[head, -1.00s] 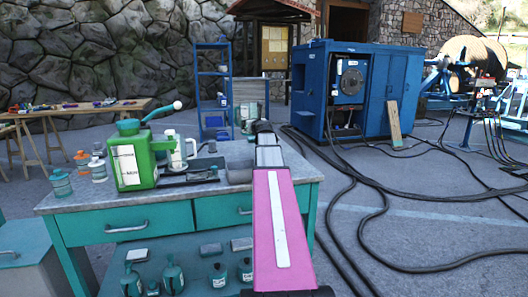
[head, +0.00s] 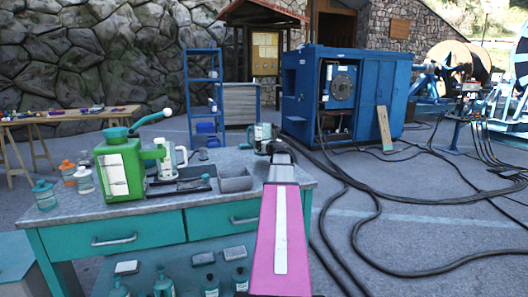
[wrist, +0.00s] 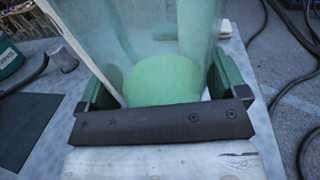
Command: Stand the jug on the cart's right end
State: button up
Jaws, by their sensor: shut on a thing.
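My gripper (wrist: 158,82) is shut on a clear jug with a green bottom (wrist: 165,78); its green fingers stand on either side of the jug. In the head view the held jug (head: 262,135) shows at the back right of the cart, partly hidden behind the end of my pink arm. The cart (head: 75,222) has a grey top, teal drawers and a lower shelf. In the wrist view the grey surface lies below the jug; I cannot tell whether the jug touches it.
A green canister (head: 119,168), a white-handled container (head: 166,158) and a grey bin (head: 235,180) stand on the cart left of my arm. Small bottles (head: 84,179) stand at its left end. Dark cables (head: 355,225) cross the floor on the right, near a blue machine (head: 300,95).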

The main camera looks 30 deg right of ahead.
jog(key=shift+f, duration=2)
jog(key=o, duration=0.9)
jog(key=shift+f, duration=0.15)
jog(key=shift+s, duration=0.25)
jog(key=s, duration=0.7)
jog(key=s+a, duration=0.1)
jog(key=s, duration=0.3)
jog(key=shift+s, duration=0.3)
jog(key=shift+s, duration=0.1)
